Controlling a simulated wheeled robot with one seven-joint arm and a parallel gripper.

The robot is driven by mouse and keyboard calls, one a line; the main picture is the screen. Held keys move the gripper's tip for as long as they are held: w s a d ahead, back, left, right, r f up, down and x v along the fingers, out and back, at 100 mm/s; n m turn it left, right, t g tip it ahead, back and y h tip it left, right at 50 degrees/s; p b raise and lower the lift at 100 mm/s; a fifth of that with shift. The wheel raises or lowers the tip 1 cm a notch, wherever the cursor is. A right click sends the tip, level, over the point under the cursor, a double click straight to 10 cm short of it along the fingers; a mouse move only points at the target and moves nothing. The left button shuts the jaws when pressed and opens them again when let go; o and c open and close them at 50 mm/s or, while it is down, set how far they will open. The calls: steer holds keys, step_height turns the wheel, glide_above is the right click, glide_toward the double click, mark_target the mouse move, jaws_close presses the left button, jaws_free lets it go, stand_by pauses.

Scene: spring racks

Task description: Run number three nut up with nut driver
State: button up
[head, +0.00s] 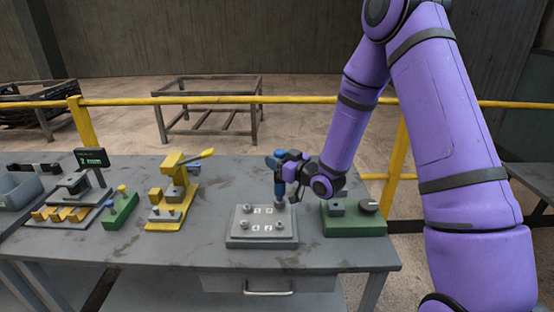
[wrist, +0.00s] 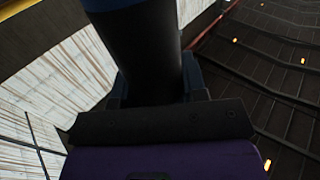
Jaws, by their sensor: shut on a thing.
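My gripper (head: 284,167) is shut on the nut driver (head: 279,187), a blue and dark tool held upright over the grey nut plate (head: 262,243). The driver's lower end is at the plate's far right corner post; whether it is seated on a nut there is too small to tell. In the wrist view the driver (wrist: 142,50) shows as a dark cylinder with a blue part, between my fingers. Other metal nuts or studs stand at the plate's far left (head: 247,208), near left (head: 245,226) and near right (head: 280,225). White number labels between them are not clearly readable.
A green block with a dark knob (head: 353,219) stands close to the right of the plate. To the left are a yellow lever fixture (head: 172,196), a green stand (head: 120,210) and a display gauge (head: 92,160). The bench (head: 190,245) is clear left of the plate.

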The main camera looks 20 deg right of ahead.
mark_target(277, 150)
steer(key=shift+f, duration=1.15)
stand_by(2.7)
steer(key=shift+r, duration=3.6)
